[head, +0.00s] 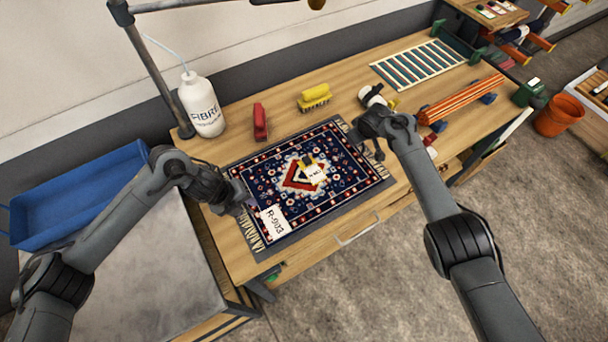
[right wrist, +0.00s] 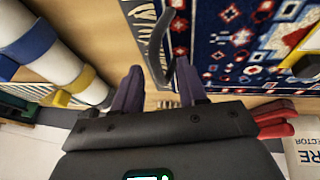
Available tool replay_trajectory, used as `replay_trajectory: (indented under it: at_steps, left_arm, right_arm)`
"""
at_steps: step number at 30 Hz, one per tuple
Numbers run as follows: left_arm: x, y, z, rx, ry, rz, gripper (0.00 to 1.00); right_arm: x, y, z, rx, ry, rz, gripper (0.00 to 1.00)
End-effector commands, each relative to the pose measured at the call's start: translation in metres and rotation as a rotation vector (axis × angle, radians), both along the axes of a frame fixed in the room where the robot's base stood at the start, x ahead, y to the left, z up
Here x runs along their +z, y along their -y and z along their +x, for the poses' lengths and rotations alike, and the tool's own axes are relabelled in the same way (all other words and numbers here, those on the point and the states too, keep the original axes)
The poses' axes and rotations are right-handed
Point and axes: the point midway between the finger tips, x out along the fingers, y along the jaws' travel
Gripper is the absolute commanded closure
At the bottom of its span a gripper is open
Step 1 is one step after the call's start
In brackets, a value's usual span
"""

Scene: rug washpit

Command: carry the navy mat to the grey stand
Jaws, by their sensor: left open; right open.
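The navy mat (head: 340,150) is a patterned rug with red and cream motifs and pale fringes, lying flat on the wooden bench. It carries a white R-903 tag at its near-left corner and a small yellow-and-white item on its middle. My left gripper (head: 246,200) is open at the mat's left end. My right gripper (head: 374,143) is open by its right end. In the right wrist view, the right fingers (right wrist: 157,92) are apart beside the mat's fringe (right wrist: 150,35), with nothing clearly between them. A grey-topped stand (head: 135,275) is at the lower left.
A blue tray (head: 75,195) sits at the stand's back. A white bottle (head: 203,105), a red brush (head: 260,122) and a yellow brush (head: 314,97) stand behind the mat. Orange rods (head: 460,100) and a slatted rack (head: 430,64) occupy the bench's right. An orange bucket (head: 558,116) is on the floor.

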Motion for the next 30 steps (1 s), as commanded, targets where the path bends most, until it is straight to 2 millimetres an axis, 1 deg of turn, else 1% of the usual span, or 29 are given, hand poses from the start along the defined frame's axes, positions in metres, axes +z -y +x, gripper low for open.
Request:
replay_trajectory:
  at_steps: [3,9,20,21,29,30]
  left_arm:
    - [-0.0063,0.0019,0.0007,0.000,-0.001,0.000,0.58]
    - [-0.0116,0.0033,0.0018,0.000,0.001,0.000,0.58]
    - [-0.0128,0.0034,0.0018,0.000,0.000,0.001,0.58]
    - [-0.0128,0.0034,0.0018,0.000,0.000,0.001,0.60]
    - [-0.0128,0.0033,0.0018,0.000,0.000,0.001,0.99]
    - [-0.0129,0.0033,0.0018,0.000,0.000,0.001,1.00]
  right_arm:
    - [-0.0055,0.0000,0.0025,-0.001,0.000,-0.001,0.58]
    - [-0.0108,0.0002,0.0041,0.000,0.001,-0.004,0.58]
    - [-0.0120,0.0005,0.0044,0.001,0.001,-0.005,0.58]
    - [-0.0120,0.0006,0.0045,0.001,0.001,-0.005,0.60]
    - [-0.0121,0.0007,0.0044,0.000,0.001,-0.004,1.00]
    - [-0.0121,0.0006,0.0045,0.000,0.001,-0.004,1.00]
